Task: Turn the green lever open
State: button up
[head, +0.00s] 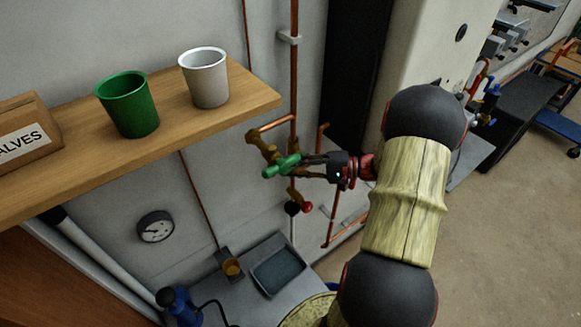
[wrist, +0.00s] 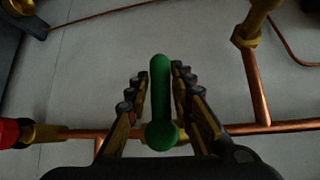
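The green lever (wrist: 160,100) is on brass and copper pipework at the wall. In the wrist view it runs lengthwise between my fingers, its rounded knob nearest the camera. My gripper (wrist: 160,72) has one finger on each side of it, with a narrow gap visible, so it looks open around the lever rather than clamped. In the head view the green lever (head: 283,166) points left and slightly down from the brass valve (head: 262,146), and my gripper (head: 307,166) reaches it from the right. The fingers partly hide the lever's right end.
A wooden shelf (head: 190,125) with a green cup (head: 128,104), a white cup (head: 205,78) and a box (head: 28,136) stands left of the lever. A red knob (head: 307,206) is just below it. A vertical copper pipe (head: 294,70) rises above. A grey tray (head: 278,266) lies lower down.

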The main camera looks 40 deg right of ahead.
grip_shut()
dwell(0.4)
jog(key=shift+d+f, duration=0.1)
